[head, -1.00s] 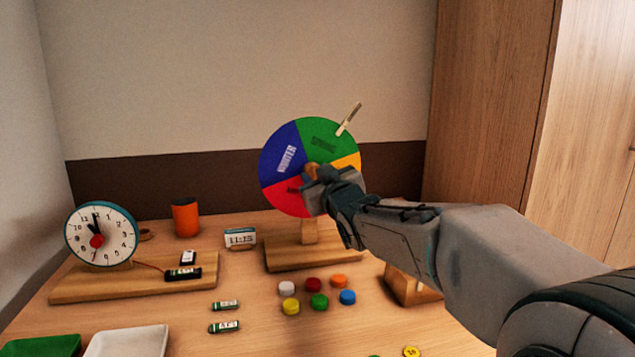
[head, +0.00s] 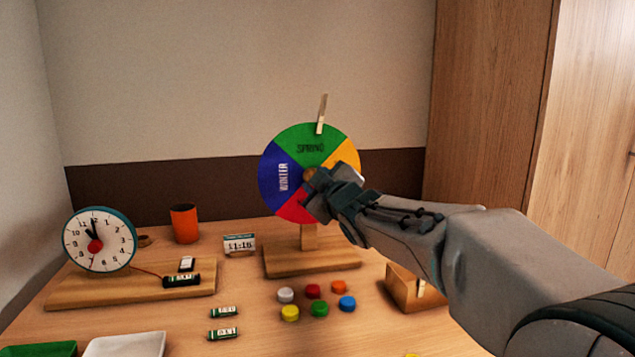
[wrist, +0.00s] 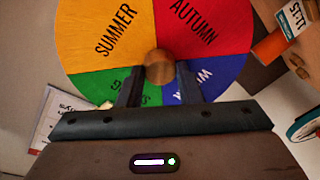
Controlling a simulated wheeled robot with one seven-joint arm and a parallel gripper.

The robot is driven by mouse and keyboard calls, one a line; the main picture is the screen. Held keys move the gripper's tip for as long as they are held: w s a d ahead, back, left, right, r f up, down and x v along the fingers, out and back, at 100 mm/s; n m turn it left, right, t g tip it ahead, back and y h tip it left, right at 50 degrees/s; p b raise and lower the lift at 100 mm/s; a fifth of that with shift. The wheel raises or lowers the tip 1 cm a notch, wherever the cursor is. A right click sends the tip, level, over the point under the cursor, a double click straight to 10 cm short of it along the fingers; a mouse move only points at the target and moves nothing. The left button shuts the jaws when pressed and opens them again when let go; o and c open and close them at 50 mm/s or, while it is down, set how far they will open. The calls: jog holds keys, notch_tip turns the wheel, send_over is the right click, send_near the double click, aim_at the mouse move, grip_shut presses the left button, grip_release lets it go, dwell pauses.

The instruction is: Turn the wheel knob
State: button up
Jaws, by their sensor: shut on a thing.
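The season wheel (head: 312,150) stands upright on a wooden base (head: 310,262), with green, blue, red and orange sectors. In the head view the green SPRING sector is at the top with a clothespin (head: 322,115) on its rim. The round wooden knob (head: 310,174) is at the wheel's centre; it also shows in the wrist view (wrist: 159,67). My gripper (head: 317,182) is at the wheel's centre, shut on the knob. In the wrist view its two fingers (wrist: 158,82) sit on either side of the knob. My gripper hides part of the red and orange sectors in the head view.
A clock (head: 99,240) on a wooden board, an orange cup (head: 185,224) and a small time card (head: 239,244) stand at left. Several coloured caps (head: 319,309) and two batteries (head: 224,312) lie in front.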

jog(key=shift+f, duration=0.1)
jog(key=o, duration=1)
jog(key=shift+p+v, duration=1.85)
jog(key=shift+v, duration=5)
jog(key=shift+d, duration=0.1)
